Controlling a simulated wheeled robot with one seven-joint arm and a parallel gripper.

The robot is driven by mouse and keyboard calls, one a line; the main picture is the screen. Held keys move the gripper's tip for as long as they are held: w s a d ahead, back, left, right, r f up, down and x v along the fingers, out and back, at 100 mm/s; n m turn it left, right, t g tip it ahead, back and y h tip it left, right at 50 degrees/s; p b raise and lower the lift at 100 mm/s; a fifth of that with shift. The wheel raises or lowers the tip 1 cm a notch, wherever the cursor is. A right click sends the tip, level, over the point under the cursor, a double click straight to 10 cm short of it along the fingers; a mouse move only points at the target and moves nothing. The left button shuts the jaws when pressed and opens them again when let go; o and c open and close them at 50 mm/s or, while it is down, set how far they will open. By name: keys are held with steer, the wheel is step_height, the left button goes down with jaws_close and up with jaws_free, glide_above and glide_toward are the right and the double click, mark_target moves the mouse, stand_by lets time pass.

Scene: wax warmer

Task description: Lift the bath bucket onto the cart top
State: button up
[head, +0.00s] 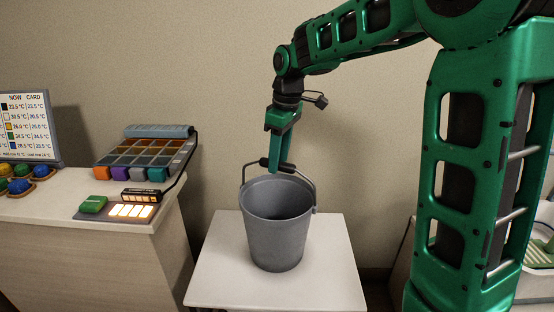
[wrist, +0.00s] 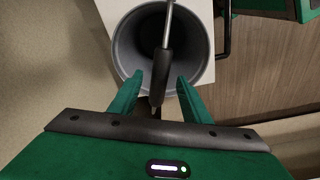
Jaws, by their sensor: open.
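The grey bath bucket (head: 277,235) stands upright on the white cart top (head: 325,285). Its wire handle is raised, with a dark grip (head: 277,164) at the top. My gripper (head: 279,166) is just above the bucket, pointing down at the handle grip. In the wrist view my gripper (wrist: 157,85) is open, with its two green fingers on either side of the dark handle grip (wrist: 162,68). The bucket (wrist: 128,50) lies below, its inside empty as far as I can see. Whether the fingers touch the grip I cannot tell.
To the left a counter (head: 150,235) holds a wax warmer tray (head: 148,150), a green block (head: 93,204), a lit panel (head: 130,211), coloured pots and a temperature card (head: 25,128). A pale unit stands at the far right. The cart top is bare around the bucket.

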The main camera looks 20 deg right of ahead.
steer(key=shift+s+d+r, duration=0.1)
steer(key=shift+r, duration=1.15)
steer(key=shift+s+d+r, duration=0.1)
steer(key=shift+d+r, duration=0.05)
steer(key=shift+r, duration=1.1)
steer(key=shift+s+d+r, duration=0.1)
steer(key=shift+r, duration=1.15)
steer(key=shift+r, duration=0.15)
step_height(320, 180, up, 10)
steer(key=shift+s+d, duration=0.4)
steer(key=shift+r, duration=0.1)
steer(key=s+d+f+m, duration=0.5)
steer(key=s+f, duration=0.3)
steer(key=s, duration=0.2)
steer(key=s+d+f+m, duration=0.4)
steer(key=s+f, duration=0.4)
steer(key=s, duration=0.3)
steer(key=s+d+f+m+g, duration=0.1)
steer(key=s+d+f+m, duration=0.4)
steer(key=s+f, duration=0.3)
steer(key=s+m, duration=0.1)
steer(key=s, duration=0.2)
steer(key=shift+s+d+f+h, duration=0.2)
steer(key=shift+d+f+h, duration=0.1)
steer(key=shift+d+h, duration=0.1)
